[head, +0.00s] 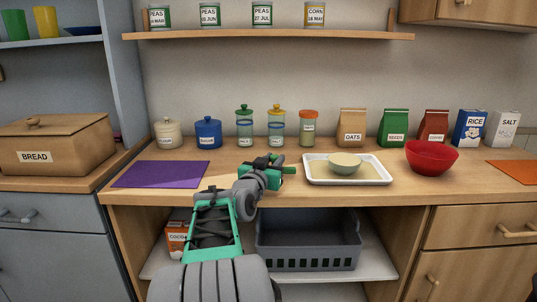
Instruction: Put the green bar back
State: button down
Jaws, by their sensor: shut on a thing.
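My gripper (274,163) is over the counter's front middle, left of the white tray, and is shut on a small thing. A short green piece (289,170), seemingly the green bar, sticks out to the right of the jaws. The rest of it is hidden by my gripper, whose own parts are also green. I cannot tell whether it touches the counter.
A white tray (379,180) with a pale bowl (344,163) lies right of my gripper, a red bowl (431,157) beyond it. A purple mat (161,174) lies left. Jars and bags line the back. A grey crate (308,244) sits below the counter (236,169).

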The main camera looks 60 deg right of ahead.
jog(key=shift+f, duration=0.35)
jog(key=shift+f+b, duration=0.35)
jog(key=shift+b, duration=0.05)
jog(key=c, duration=1.2)
grip_release()
jog(key=shift+r, duration=0.1)
jog(key=shift+o, duration=0.2)
jog(key=shift+r+p, duration=0.15)
jog(key=shift+p, duration=0.3)
jog(key=shift+a+p, duration=0.25)
jog(key=shift+p, duration=0.1)
jog(key=a, duration=0.4)
jog(key=s+a, duration=0.1)
jog(key=a, duration=0.2)
jog(key=shift+a+r+p, duration=0.1)
jog(key=shift+r+p, duration=0.05)
jog(key=shift+p, duration=0.25)
